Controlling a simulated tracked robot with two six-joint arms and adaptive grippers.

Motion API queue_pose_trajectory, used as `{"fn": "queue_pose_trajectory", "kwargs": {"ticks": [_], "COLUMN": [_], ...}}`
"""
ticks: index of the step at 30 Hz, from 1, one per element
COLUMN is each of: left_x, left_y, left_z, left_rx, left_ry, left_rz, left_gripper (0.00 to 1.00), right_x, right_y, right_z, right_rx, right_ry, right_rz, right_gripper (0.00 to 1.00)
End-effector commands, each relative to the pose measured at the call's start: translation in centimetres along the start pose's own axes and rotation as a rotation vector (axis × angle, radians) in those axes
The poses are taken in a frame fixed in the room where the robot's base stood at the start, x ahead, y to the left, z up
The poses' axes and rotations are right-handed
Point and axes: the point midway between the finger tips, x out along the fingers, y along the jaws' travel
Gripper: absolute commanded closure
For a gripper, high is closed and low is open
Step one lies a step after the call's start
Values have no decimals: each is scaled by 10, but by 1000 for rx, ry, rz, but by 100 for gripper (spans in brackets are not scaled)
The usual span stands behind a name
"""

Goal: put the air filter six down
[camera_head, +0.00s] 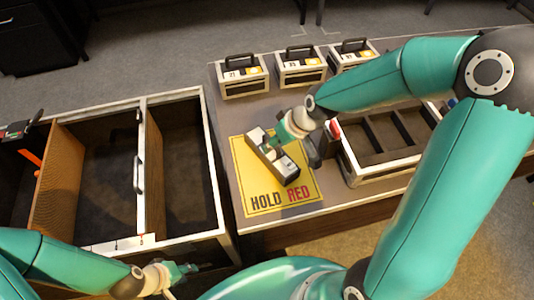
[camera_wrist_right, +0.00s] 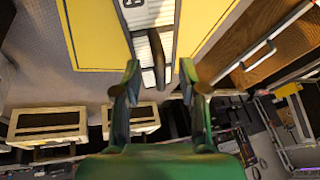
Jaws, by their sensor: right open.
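The air filter (camera_head: 286,169), a narrow grey-white box with a dark handle, sits on the yellow mat (camera_head: 250,200) marked HOLD RED. In the right wrist view its pale top (camera_wrist_right: 147,45) carries a label that reads like a 6, upside down. My right gripper (camera_head: 277,142) is over the filter's far end. In the wrist view its two fingers (camera_wrist_right: 160,72) are apart, one on each side of the dark handle, with gaps visible. My left gripper (camera_head: 182,270) is low at the front, beside the wooden-walled bin, away from the filter; its finger opening is too small to judge.
Several handled boxes, including one marked 21 (camera_head: 243,84) and one beside it (camera_head: 302,74), stand along the table's back. A white-rimmed rack with dark compartments (camera_head: 372,170) is right of the mat, partly behind my right arm. A large divided bin (camera_head: 212,165) stands left.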

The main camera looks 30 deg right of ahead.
Motion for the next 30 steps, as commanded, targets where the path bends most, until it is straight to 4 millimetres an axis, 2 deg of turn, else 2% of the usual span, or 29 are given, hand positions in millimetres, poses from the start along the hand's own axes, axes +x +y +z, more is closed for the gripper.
{"fn": "queue_pose_trajectory", "kwargs": {"ticks": [4, 11, 12, 19, 30], "left_x": [0, 0, 0, 0, 0], "left_y": [0, 0, 0, 0, 0], "left_z": [0, 0, 0, 0, 0], "left_rx": [0, 0, 0, 0, 0], "left_ry": [0, 0, 0, 0, 0], "left_rz": [0, 0, 0, 0, 0], "left_gripper": [66, 66, 66, 66, 66], "right_x": [16, 18, 18, 17, 17], "right_y": [0, 0, 0, 0, 0], "right_z": [0, -1, -1, -1, -2], "right_rx": [1, 1, 1, 0, 0], "right_ry": [-1, 2, 2, 2, 4], "right_rz": [-1, 0, 0, 0, 1], "right_gripper": [59, 59, 60, 99, 100]}}
